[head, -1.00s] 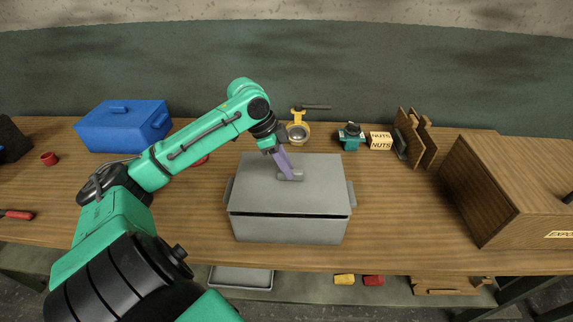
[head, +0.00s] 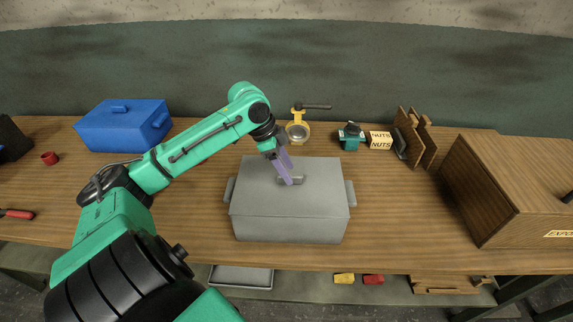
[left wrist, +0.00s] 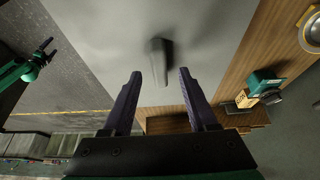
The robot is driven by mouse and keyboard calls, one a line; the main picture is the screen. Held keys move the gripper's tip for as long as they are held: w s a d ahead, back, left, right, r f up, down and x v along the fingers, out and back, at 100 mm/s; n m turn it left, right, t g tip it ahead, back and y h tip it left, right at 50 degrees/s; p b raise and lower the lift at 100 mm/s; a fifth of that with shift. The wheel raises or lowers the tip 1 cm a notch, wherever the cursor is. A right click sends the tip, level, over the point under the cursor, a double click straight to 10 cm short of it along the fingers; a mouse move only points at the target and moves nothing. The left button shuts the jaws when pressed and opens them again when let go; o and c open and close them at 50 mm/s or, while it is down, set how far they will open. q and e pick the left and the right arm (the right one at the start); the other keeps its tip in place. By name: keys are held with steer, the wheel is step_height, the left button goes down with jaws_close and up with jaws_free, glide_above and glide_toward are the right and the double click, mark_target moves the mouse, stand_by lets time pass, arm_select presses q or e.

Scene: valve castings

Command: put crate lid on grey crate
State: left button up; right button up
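The grey crate (head: 290,229) stands on the bench in the middle of the head view. The grey crate lid (head: 262,190) lies on top of it, with no dark gap showing along the front edge. The lid's handle (head: 297,180) is at the middle of the lid. My left gripper (head: 289,182) is at the handle. In the left wrist view my left gripper (left wrist: 159,73) has its purple fingers apart, and the handle (left wrist: 159,60) shows between and just beyond the fingertips. A green arm with a dark end, seemingly my right gripper (left wrist: 44,50), shows small at the left.
A blue box (head: 122,129) stands at the back left. Behind the crate are a yellow valve (head: 298,131), a teal casting (head: 351,137) and a nuts box (head: 380,141). A wooden box (head: 510,190) stands at the right. Bench on both sides of the crate is clear.

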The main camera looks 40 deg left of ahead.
arm_select(q)
steer(key=b+v, duration=0.1)
steer(key=v, duration=1.3)
steer(key=shift+s+r, duration=0.2)
steer(key=shift+r, duration=0.05)
steer(key=shift+f, duration=0.1)
